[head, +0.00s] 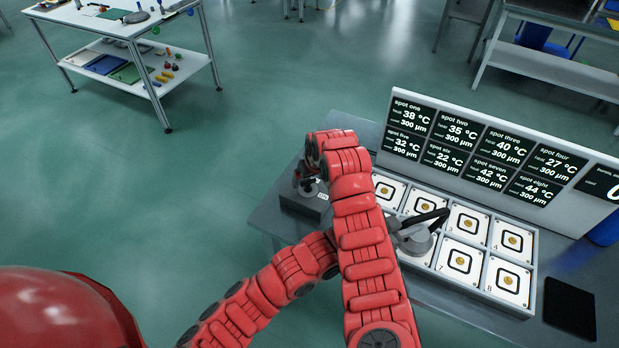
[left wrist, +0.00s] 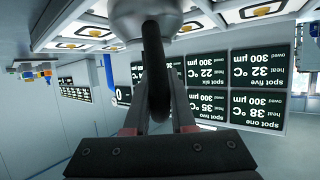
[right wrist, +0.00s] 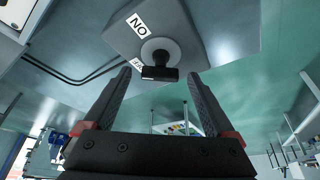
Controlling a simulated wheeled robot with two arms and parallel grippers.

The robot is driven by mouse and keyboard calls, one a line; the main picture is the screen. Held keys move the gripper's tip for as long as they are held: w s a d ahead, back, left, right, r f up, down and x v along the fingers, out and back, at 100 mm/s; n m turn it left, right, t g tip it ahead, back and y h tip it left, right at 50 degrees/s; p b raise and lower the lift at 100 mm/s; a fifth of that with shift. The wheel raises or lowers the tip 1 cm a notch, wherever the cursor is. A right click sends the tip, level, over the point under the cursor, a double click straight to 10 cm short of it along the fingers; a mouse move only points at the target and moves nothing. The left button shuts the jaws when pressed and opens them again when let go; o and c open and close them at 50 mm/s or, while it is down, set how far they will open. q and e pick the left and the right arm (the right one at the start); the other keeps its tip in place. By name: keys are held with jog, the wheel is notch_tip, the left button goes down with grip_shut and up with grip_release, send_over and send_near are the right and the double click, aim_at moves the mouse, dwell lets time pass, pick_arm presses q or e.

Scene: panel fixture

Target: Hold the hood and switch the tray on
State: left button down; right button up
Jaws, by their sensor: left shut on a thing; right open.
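The grey round hood (head: 416,243) with its dark handle is over the front row of the white tray (head: 530,272). In the left wrist view the hood (left wrist: 165,14) is at the top, and my left gripper (left wrist: 158,105) is shut on its dark handle (left wrist: 154,65). I cannot tell whether the hood touches the tray. My right gripper (head: 309,184) is open above the grey switch box (head: 300,204) at the tray's left. In the right wrist view the box's black switch knob (right wrist: 160,73) lies just beyond and between the open fingertips (right wrist: 161,88); an ON label shows beside it.
A display panel (head: 480,150) with heat and owed readings stands behind the tray. A black pad (head: 570,308) lies at the right of the table. My two arms cross in front of the tray's left part. A white trolley (head: 130,50) stands far left.

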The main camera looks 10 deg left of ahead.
jog(key=shift+r, duration=0.1)
jog(key=v, duration=1.1)
jog(key=shift+r, duration=0.4)
jog(key=shift+s+f, duration=0.1)
jog(key=x, duration=1.2)
jog(key=shift+d, duration=0.1)
jog(key=c, duration=1.4)
